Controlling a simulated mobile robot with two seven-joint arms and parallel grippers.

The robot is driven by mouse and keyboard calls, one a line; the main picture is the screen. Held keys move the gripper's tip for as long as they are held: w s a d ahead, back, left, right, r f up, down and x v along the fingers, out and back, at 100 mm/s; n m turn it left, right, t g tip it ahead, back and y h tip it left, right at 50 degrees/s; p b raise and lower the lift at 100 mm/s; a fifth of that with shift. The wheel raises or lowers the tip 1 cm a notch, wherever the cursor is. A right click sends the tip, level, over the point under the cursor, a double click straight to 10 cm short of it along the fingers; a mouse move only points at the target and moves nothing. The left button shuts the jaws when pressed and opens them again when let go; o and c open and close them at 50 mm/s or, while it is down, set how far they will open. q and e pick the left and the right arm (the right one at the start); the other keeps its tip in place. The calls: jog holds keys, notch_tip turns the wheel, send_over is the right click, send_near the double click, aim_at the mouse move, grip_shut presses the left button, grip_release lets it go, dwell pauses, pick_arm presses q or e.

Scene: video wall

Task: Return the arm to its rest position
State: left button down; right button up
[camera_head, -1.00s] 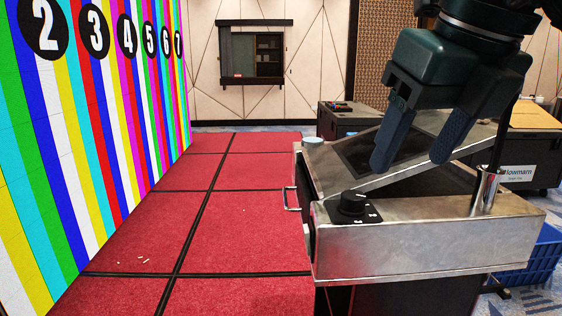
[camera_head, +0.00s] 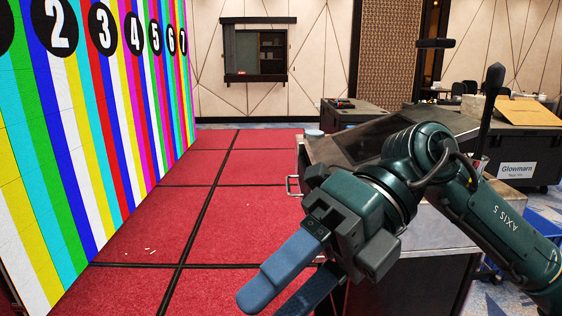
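My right arm (camera_head: 490,215) comes in from the lower right in the head view. Its dark green gripper (camera_head: 285,296) hangs in front of the metal-topped console and points down and left. Its two blue fingers are apart, with nothing seen between them. The arm and gripper hide much of the console (camera_head: 318,150), including the place where its black knob stood. My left gripper is not in view.
The video wall (camera_head: 90,130) with coloured stripes and numbers stands on the left. Red floor panels (camera_head: 235,210) between wall and console are mostly clear, with small pale bits (camera_head: 150,251). Black cases, one labelled Glowmarn (camera_head: 517,170), stand at the back right.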

jog(key=w+d+f+m+t+y, duration=0.2)
jog(key=w+f+m+t+y, duration=0.1)
jog(key=m+t, duration=0.7)
jog(key=w+d+f+m+t+y, duration=0.2)
jog(key=m+t, duration=0.5)
jog(key=m, duration=0.4)
jog(key=w+d+f+m+t+y, duration=0.3)
jog(key=m+t, duration=0.6)
jog(key=m, duration=0.2)
pick_arm(q)
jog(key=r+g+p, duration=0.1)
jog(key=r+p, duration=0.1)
jog(key=p, duration=0.6)
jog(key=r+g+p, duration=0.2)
jog(key=p, duration=0.7)
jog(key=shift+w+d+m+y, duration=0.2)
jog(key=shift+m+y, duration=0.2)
pick_arm(e)
jog(key=s+d+f+m+g+h, duration=0.3)
jog(key=f+m+g+h, duration=0.1)
jog(key=f+h, duration=0.3)
jog(key=s+d+f+m+g+h, duration=0.3)
jog(key=f+m+h, duration=0.3)
jog(key=f, duration=0.6)
jog(key=shift+s+d+f+g+h, duration=0.15)
jog(key=shift+s+d+g+h, duration=0.25)
jog(key=shift+s+g+h, duration=0.4)
